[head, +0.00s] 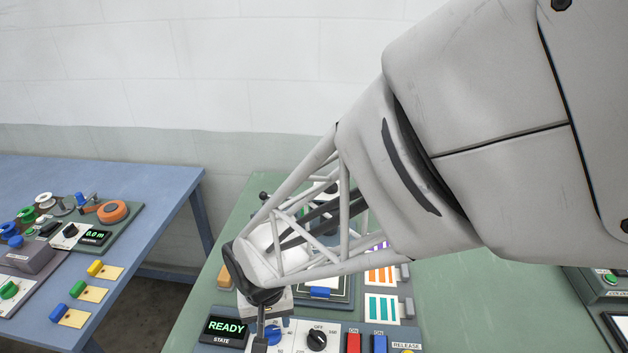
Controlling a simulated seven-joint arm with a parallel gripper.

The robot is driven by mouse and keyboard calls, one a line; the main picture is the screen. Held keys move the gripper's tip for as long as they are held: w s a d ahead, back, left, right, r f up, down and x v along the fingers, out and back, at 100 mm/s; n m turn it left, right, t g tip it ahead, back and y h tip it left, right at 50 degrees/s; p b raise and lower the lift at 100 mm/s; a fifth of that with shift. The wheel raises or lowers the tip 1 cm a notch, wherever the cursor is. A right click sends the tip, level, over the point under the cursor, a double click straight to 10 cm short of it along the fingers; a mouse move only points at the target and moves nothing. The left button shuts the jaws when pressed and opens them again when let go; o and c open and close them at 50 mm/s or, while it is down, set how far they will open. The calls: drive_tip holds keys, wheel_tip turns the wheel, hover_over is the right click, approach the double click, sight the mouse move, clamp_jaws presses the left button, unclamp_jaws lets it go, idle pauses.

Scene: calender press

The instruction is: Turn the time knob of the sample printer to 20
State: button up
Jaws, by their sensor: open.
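A control panel (290,349) at the bottom middle has a dark display (226,329) reading READY, labelled STATE. I cannot read which one is the time knob, nor the value 20.
Right of the knobs are a red switch (353,343), a blue switch (379,344) and a RELEASE label. Striped cards (382,307) lie behind the panel on the green table (480,310). A blue table (150,190) with other devices stands left, across a gap.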

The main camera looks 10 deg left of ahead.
sight(270, 330)
drive_tip(key=shift+f, duration=2.1)
drive_tip(key=c, duration=0.7)
drive_tip(key=shift+o, duration=0.2)
drive_tip(key=shift+n, duration=0.4)
drive_tip(key=n, duration=0.5)
drive_tip(key=shift+n, duration=0.4)
drive_tip(key=n, duration=0.3)
drive_tip(key=shift+n, duration=2.2)
